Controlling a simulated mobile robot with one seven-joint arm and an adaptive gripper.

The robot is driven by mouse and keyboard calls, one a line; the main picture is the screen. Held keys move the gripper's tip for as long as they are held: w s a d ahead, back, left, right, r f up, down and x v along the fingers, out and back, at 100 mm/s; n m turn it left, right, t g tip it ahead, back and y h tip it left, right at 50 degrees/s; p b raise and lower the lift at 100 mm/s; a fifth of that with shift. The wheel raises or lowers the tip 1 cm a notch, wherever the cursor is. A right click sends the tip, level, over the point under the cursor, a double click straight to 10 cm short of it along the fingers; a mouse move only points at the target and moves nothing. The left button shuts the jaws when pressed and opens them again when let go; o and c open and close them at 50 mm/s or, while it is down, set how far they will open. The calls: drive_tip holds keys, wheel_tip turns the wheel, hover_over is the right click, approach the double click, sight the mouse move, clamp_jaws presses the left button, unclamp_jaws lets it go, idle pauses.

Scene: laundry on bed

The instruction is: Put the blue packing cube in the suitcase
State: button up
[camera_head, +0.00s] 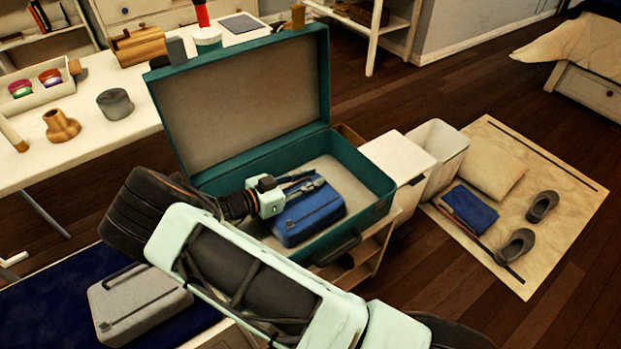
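The teal suitcase (362,180) stands open with its lid up at the back. The blue packing cube (312,215) is inside it, toward the front left of its base, and appears to lie flat. My gripper (304,184) reaches into the suitcase from the left, with its dark fingers at the cube's far upper edge. The fingers are small and overlap the cube, so I cannot tell whether they grip it or are apart. My arm hides the suitcase's front left corner.
A grey packing cube (138,304) lies on the dark blue surface (62,284) at lower left. A white table (100,136) with several small items is at left. A white bin (440,152) and a beige rug (558,200) with shoes are at right. The suitcase's right side is empty.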

sight(295, 184)
drive_tip(key=shift+a+r, duration=0.15)
drive_tip(key=shift+r, duration=0.1)
drive_tip(key=p+v, duration=0.1)
drive_tip(key=v, duration=0.6)
drive_tip(key=shift+s+a, duration=0.1)
drive_tip(key=shift+s, duration=0.05)
